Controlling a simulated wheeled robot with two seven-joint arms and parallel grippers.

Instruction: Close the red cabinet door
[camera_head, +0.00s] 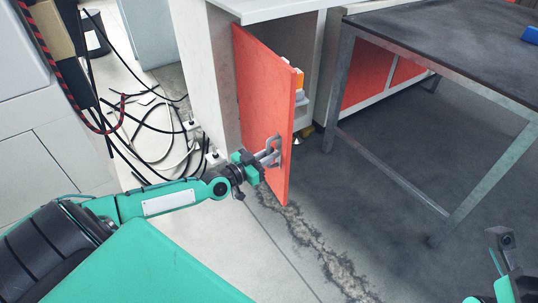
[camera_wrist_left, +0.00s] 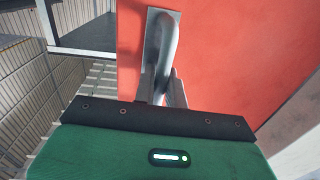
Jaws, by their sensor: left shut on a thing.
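The red cabinet door (camera_head: 264,108) stands open, swung out from the white cabinet (camera_head: 205,60), with the cabinet's interior showing beyond its free edge. A grey metal handle sits low on the door near that edge, and it fills the middle of the left wrist view (camera_wrist_left: 165,50). The red door face (camera_wrist_left: 235,60) fills the right of that view. My right gripper (camera_head: 505,262) shows only in part at the lower right, away from the door.
Loose cables (camera_head: 155,130) lie on the floor at left. Orange and white items (camera_head: 299,82) sit inside the cabinet. The floor between door and table is clear.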

